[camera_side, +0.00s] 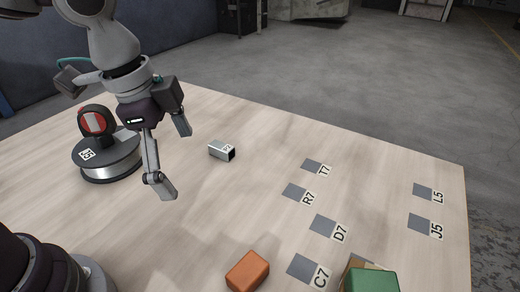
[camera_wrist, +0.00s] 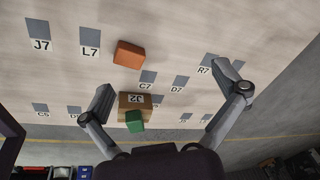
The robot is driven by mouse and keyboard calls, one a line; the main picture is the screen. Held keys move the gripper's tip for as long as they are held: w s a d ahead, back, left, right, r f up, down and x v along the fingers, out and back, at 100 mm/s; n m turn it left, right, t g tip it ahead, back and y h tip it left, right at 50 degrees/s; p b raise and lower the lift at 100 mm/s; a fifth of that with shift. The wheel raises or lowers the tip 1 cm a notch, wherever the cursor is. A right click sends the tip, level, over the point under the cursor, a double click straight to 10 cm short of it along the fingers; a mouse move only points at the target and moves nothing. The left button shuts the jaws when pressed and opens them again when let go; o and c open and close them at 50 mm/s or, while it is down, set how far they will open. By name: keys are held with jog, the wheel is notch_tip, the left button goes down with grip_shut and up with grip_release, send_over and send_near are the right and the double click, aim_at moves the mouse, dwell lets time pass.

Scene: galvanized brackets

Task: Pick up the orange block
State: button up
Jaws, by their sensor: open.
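The orange block (camera_side: 248,270) lies on the wooden table at the bottom middle of the side view. In the wrist view the orange block (camera_wrist: 129,54) shows in the upper middle, beyond the fingertips and nearer the left finger. My gripper (camera_side: 171,155) is up at the left of the side view, over the table and apart from the block. In the wrist view my gripper (camera_wrist: 166,84) has its two fingers spread wide with nothing held between them.
A green block (camera_side: 371,281) is at the bottom right, at a brown box (camera_wrist: 146,101) with a label. A small metal bracket (camera_side: 222,150) lies mid-table. A round device with a red part (camera_side: 97,122) stands at the left. Grey labelled squares (camera_side: 323,226) mark the right side.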

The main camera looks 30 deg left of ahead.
aim_at(248, 270)
jog(key=d+f+m, duration=0.2)
jog(key=d, duration=0.1)
jog(key=d+f+m+g, duration=0.1)
jog(key=d+f+m, duration=0.1)
jog(key=m, duration=0.1)
jog(key=s+d+f+m+g+y, duration=0.1)
jog(key=d+f+m, duration=0.2)
jog(key=shift+s+d, duration=0.1)
jog(key=shift+d, duration=0.25)
jog(key=f, duration=0.6)
jog(key=d+f, duration=0.1)
jog(key=f, duration=0.3)
jog(key=shift+w+f, duration=0.1)
jog(key=shift+w, duration=0.15)
jog(key=c, duration=1.3)
